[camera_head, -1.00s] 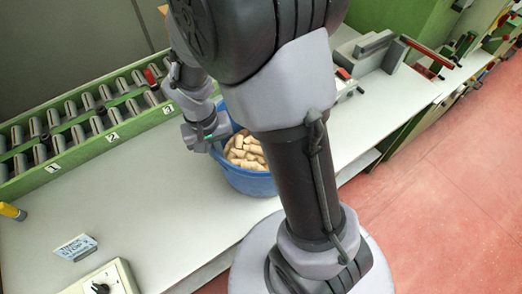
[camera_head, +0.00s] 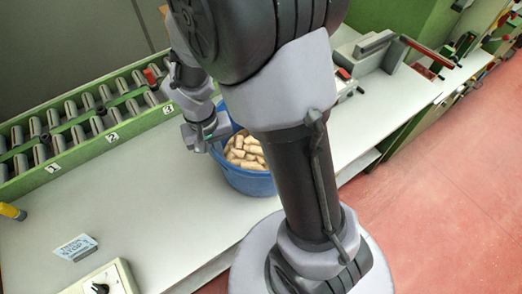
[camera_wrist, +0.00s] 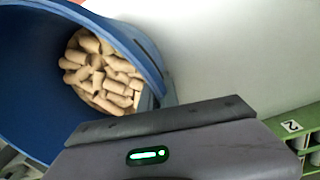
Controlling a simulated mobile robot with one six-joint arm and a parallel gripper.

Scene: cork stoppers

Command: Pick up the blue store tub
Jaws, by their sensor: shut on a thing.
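The blue store tub (camera_head: 248,183) stands on the pale bench top, partly hidden behind my arm. It holds many tan cork stoppers (camera_head: 246,153). My gripper (camera_head: 215,142) is at the tub's left rim and is shut on its wall. In the wrist view the tub (camera_wrist: 30,75) fills the upper left, with the corks (camera_wrist: 103,72) lying in it. The gripper's dark finger (camera_wrist: 160,121) lies along the tub's near edge. I see no clear gap under the tub.
A green roller rack (camera_head: 85,120) with numbered lanes runs along the back left. A small sign card (camera_head: 76,247), a control box with a knob (camera_head: 105,283) and a yellow item (camera_head: 12,211) are at the left front. A grey vise-like device (camera_head: 375,48) stands at the back right. The bench left of the tub is clear.

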